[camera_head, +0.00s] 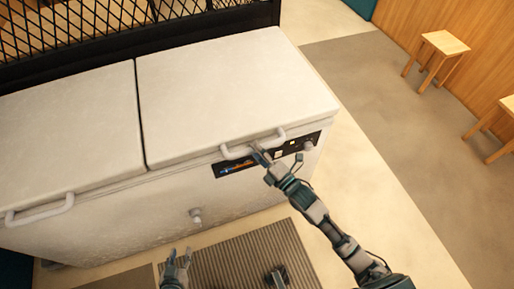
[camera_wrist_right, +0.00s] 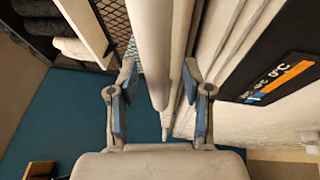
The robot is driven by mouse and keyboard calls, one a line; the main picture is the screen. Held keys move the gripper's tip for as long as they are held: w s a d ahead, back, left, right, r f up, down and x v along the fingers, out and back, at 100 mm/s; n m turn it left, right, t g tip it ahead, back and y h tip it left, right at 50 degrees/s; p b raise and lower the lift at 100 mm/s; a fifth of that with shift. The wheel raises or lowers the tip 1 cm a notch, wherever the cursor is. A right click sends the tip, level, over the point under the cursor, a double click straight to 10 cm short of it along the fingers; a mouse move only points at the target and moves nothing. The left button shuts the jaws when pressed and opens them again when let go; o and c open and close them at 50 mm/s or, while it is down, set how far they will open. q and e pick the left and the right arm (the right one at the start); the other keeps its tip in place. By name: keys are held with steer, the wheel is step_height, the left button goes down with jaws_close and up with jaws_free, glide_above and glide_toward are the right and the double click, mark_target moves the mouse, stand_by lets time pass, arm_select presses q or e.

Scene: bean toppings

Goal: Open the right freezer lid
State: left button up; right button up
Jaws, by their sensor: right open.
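The white chest freezer (camera_head: 110,220) has two lids, both lying shut. The right freezer lid (camera_head: 230,90) has a white bar handle (camera_head: 278,138) on its front edge.
The left lid (camera_head: 65,130) has its own handle (camera_head: 40,212). A control panel (camera_head: 232,168) and a knob (camera_head: 196,215) are on the freezer front. A black mesh rack (camera_head: 110,30) stands behind. Stools (camera_head: 446,43) are at right, with open floor between.

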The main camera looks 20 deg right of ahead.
steer(key=shift+w+a+r, duration=0.15)
steer(key=shift+w+a, duration=0.05)
steer(key=shift+a, duration=0.4)
steer(key=shift+w+a+r, duration=0.1)
steer(key=shift+w+a, duration=0.1)
steer(key=shift+a, duration=0.35)
steer(key=d, duration=0.3)
steer(key=shift+f, duration=0.25)
steer(key=c, duration=0.5)
steer(key=shift+d, duration=0.25)
steer(key=c, duration=0.4)
steer(key=shift+a, duration=0.1)
jaws_close()
steer(key=shift+s+a, duration=0.1)
steer(key=shift+a, duration=0.2)
arm_select(q)
steer(key=shift+w+d+r, duration=0.1)
steer(key=shift+d+r, duration=0.05)
steer(key=shift+d, duration=0.2)
arm_select(e)
steer(key=shift+a, duration=0.45)
